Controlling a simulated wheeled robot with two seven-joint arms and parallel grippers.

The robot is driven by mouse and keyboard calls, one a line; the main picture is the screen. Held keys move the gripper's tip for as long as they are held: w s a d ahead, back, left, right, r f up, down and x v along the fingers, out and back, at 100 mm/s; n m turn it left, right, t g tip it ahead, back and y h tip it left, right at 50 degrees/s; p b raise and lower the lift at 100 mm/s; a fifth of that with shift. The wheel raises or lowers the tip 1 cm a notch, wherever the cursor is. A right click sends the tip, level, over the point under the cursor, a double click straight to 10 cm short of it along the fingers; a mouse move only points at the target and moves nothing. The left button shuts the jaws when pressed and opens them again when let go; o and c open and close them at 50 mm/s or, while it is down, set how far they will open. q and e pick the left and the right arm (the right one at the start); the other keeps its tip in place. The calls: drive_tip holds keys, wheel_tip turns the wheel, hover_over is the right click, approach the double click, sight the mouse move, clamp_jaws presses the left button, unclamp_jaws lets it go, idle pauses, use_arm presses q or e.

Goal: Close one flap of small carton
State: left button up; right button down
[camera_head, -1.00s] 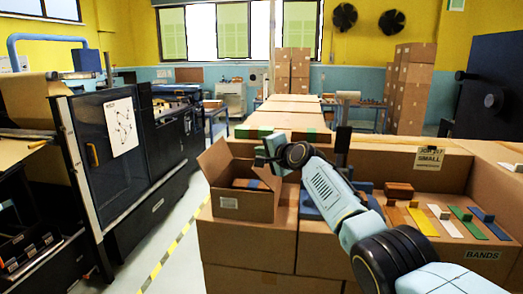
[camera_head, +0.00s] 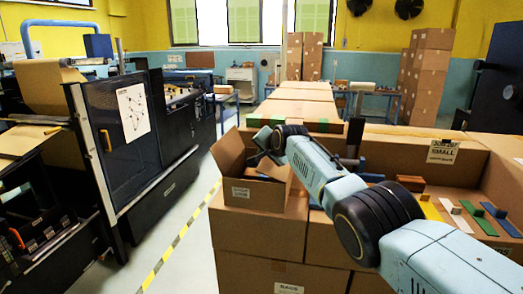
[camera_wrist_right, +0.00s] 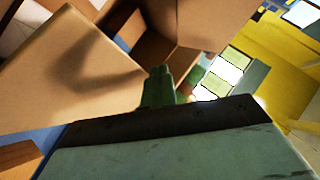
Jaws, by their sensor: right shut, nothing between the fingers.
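The small carton (camera_head: 255,194) is a brown open box with a white label on its front. It stands on a larger carton. Its left flap (camera_head: 228,152) stands up, tilted outward. My right gripper (camera_head: 264,142) is shut and empty at the carton's back right, over its opening. The gripper and forearm hide the carton's far and right edges, so I cannot tell how those flaps lie. In the right wrist view, the shut fingers (camera_wrist_right: 158,88) are close to cardboard panels; I cannot tell whether they touch. My left gripper is out of view.
A large open carton marked SMALL (camera_head: 480,155) stands at the right, with coloured strips and blocks at its front. A dark machine (camera_head: 130,125) stands at the left. Yellow-black floor tape (camera_head: 180,238) marks the clear aisle between.

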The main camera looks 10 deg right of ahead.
drive_tip(key=shift+a+f+n+g+h, duration=0.15)
drive_tip(key=shift+f+n+g+h, duration=0.15)
drive_tip(key=shift+f+n+h, duration=0.15)
drive_tip(key=shift+w+a+f+b, duration=0.15)
drive_tip(key=shift+f+b, duration=0.25)
drive_tip(key=shift+b, duration=0.1)
idle(1.0)
idle(0.5)
drive_tip(key=shift+r+p, duration=0.85)
drive_tip(key=shift+r, duration=0.1)
